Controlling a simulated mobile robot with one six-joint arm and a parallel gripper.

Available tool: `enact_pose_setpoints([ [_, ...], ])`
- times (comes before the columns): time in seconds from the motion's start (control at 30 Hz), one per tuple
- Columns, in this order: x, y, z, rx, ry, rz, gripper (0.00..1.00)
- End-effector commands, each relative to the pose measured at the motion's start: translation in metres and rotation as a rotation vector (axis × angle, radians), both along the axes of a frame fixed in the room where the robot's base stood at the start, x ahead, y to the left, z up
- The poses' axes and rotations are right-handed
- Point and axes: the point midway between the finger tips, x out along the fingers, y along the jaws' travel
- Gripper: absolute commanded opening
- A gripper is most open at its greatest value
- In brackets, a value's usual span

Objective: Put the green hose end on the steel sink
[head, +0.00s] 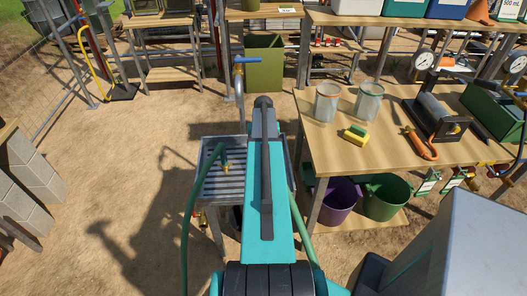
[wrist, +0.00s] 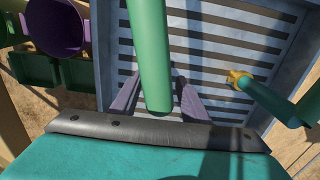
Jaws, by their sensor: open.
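The gripper is open, one finger on each side of the hose, above the slats. I cannot tell whether this hose end touches the sink. Another green hose (wrist: 272,100) with a brass fitting (wrist: 238,79) reaches over the sink at right. In the head view my arm hides the gripper.
A tap with a blue handle (head: 246,60) rises behind the sink. A wooden table (head: 345,150) stands close on the right, with glass jars, a sponge and tools. A purple bucket (head: 337,203) and a green bucket (head: 386,197) sit below it. Sandy ground at left is clear.

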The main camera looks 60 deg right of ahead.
Motion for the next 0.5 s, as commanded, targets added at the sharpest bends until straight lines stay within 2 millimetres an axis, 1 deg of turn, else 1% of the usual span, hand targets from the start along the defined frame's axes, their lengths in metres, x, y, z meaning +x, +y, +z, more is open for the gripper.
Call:
enact_pose_setpoints([
  [0.17, 0.000, 0.000, 0.007, -0.002, -0.001, 0.000, 0.42],
  [0.37, 0.000, 0.000, 0.024, -0.002, -0.001, 0.000, 0.42],
  [0.5, 0.000, 0.000, 0.039, -0.002, -0.001, 0.000, 0.42],
])
